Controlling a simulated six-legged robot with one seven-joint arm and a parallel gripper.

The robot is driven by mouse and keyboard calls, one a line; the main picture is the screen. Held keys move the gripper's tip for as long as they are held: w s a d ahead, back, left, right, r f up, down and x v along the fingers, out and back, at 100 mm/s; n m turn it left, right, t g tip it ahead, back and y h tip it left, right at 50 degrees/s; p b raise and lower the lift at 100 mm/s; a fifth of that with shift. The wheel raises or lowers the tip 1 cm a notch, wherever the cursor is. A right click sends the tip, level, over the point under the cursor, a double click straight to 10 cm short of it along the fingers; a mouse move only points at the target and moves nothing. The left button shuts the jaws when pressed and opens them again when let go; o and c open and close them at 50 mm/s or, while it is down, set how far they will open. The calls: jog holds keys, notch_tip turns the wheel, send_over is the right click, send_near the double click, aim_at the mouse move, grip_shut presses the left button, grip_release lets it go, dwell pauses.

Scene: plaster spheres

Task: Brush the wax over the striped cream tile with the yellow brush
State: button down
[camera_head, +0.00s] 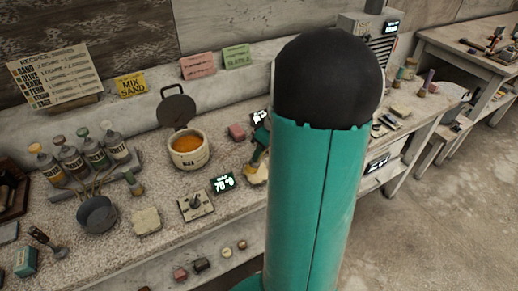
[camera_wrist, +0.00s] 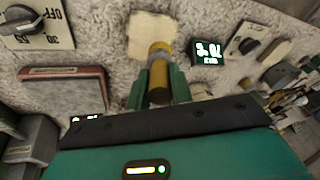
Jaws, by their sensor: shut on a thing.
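My gripper (camera_wrist: 160,84) is shut on the yellow brush (camera_wrist: 158,72), whose handle stands between the two green fingers. The brush points at a cream tile (camera_wrist: 152,24) in the wrist view, and its far end overlaps the tile's near edge. I cannot tell whether it touches. No stripes can be made out on this tile. In the head view my gripper (camera_head: 262,137) is above the tile (camera_head: 257,174), partly hidden by my arm. A white pot (camera_head: 188,154) holds orange wax (camera_head: 188,143) and has its dark lid raised.
A lit display (camera_head: 222,182) and a dial plate (camera_head: 196,205) are left of the tile. Another cream tile (camera_head: 146,221) and a dark pan (camera_head: 97,213) lie farther left. Several bottles (camera_head: 75,160) stand at the back left.

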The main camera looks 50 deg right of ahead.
jog(key=shift+s+a, duration=0.25)
jog(key=shift+s, duration=0.7)
jog(key=shift+f, duration=0.1)
jog(key=shift+w, duration=0.1)
jog(key=shift+w+d, duration=0.25)
jog(key=shift+w, duration=0.65)
jog(key=shift+w+d, duration=0.25)
jog(key=shift+w, duration=0.6)
jog(key=shift+s+a+r, duration=0.25)
jog(key=shift+s+r, duration=0.55)
jog(key=shift+s, duration=0.15)
